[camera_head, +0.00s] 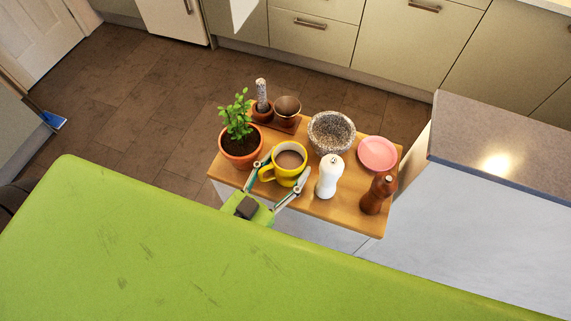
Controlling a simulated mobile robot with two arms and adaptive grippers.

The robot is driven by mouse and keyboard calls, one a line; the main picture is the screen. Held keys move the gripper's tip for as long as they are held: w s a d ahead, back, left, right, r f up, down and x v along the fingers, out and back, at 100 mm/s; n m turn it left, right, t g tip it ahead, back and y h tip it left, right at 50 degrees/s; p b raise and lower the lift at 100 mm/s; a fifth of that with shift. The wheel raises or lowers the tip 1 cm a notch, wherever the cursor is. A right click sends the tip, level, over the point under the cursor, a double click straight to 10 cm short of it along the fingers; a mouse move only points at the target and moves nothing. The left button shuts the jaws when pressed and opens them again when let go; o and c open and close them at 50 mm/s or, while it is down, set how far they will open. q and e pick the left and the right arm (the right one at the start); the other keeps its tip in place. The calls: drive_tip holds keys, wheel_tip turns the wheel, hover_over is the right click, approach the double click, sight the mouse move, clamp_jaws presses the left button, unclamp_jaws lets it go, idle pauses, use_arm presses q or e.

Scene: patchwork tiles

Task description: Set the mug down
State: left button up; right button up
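The yellow mug (284,176), with a brown drink inside, is at the front of a small wooden table (343,212). Its handle points to the left. My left gripper (281,168) reaches in from the front, with one finger on each side of the mug, and appears shut on it. The mug looks upright. From this angle I cannot tell whether its base touches the table top. My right gripper is not in view.
A potted plant (240,145) stands left of the mug. A white mill (329,177), a brown mill (377,194) and a pink plate (377,153) are to its right. Behind are a stone bowl (331,132) and a brown cup (287,109). A grey-topped counter (500,145) stands at right.

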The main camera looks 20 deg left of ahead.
use_arm(q)
drive_tip(key=shift+s+r, duration=0.1)
idle(0.3)
drive_tip(key=b+v, duration=0.2)
drive_tip(key=v, duration=0.9)
drive_tip(key=shift+s+b, duration=0.4)
